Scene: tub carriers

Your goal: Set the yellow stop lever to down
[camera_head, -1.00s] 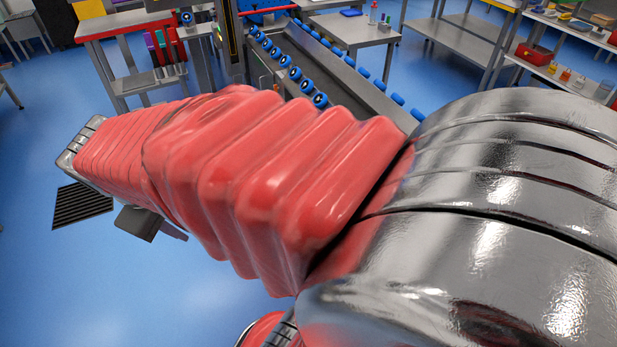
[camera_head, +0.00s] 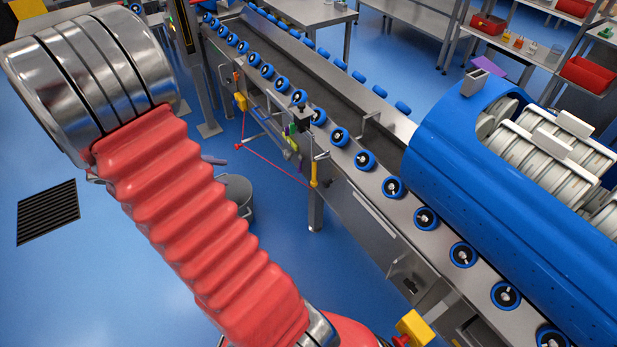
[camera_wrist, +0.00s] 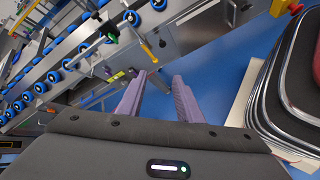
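A slim yellow lever (camera_head: 314,173) is on the near side of the roller conveyor in the head view, its yellow part hanging downward below a grey knob. In the wrist view a yellow rod (camera_wrist: 93,48) slants beside the conveyor wheels, near a green knob; I cannot tell for sure that it is the same lever. My gripper (camera_wrist: 160,80) shows two purple fingers held apart with nothing between them. It points toward the conveyor's side, apart from the levers.
The conveyor (camera_head: 352,205) with blue wheels runs diagonally. A blue tub carrier (camera_head: 470,185) with white cylinders sits at its right end. A red cord and small fittings hang along its side. A yellow block (camera_head: 413,328) stands low near my arm. Blue floor is open at left.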

